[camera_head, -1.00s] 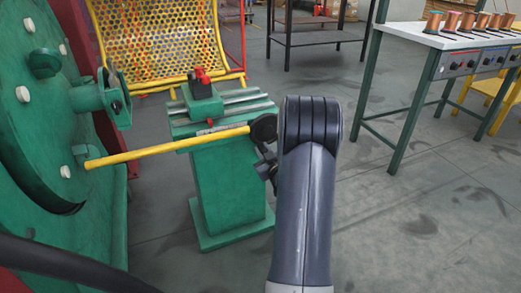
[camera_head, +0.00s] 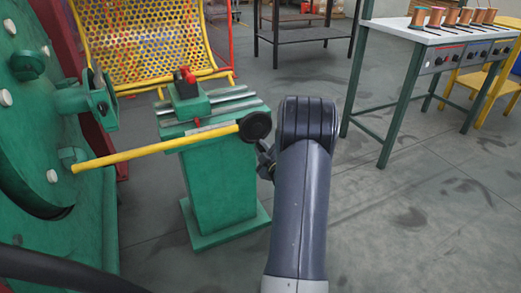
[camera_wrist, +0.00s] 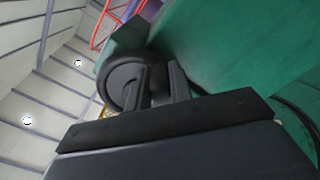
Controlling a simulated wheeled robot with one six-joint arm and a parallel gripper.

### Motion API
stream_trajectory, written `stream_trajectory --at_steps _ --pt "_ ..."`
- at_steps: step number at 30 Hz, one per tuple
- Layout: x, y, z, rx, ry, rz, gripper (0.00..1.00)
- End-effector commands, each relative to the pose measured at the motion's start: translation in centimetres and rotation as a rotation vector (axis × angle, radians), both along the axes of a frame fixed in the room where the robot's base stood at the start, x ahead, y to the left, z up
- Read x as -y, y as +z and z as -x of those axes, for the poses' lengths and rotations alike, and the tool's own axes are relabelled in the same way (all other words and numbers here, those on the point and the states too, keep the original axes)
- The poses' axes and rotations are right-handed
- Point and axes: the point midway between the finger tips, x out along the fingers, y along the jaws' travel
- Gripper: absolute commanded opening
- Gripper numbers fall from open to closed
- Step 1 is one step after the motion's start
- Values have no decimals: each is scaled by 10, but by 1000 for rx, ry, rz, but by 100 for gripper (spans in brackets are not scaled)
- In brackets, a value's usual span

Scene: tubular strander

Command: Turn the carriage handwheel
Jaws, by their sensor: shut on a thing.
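The carriage handwheel (camera_head: 256,125) is a small black disc at the front right of the green carriage stand (camera_head: 222,190), at the right end of a yellow rod (camera_head: 150,157). In the wrist view the handwheel (camera_wrist: 122,80) is a dark round wheel just beyond my fingers, at upper left. My gripper (camera_head: 265,158) is just below the handwheel's rim in the head view, partly hidden by my arm. In the wrist view my gripper (camera_wrist: 158,68) has both fingers at the wheel's right side, shut on its edge. The exact contact is dark and hard to see.
A large green disc (camera_head: 30,130) with pale bolts stands at left. A yellow perforated guard (camera_head: 140,40) is behind the stand. A workbench (camera_head: 430,33) with copper spools stands at upper right, and a dark rack (camera_head: 305,25) at the back.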

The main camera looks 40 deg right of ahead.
Motion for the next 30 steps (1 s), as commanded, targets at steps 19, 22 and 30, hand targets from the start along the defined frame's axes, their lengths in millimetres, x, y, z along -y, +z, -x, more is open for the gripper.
stream_trajectory --at_steps 19,22,30 --pt "1 0 0 -2 0 8 37" --pt "0 0 0 -2 0 8 43" --pt "0 1 4 -2 -1 7 43"
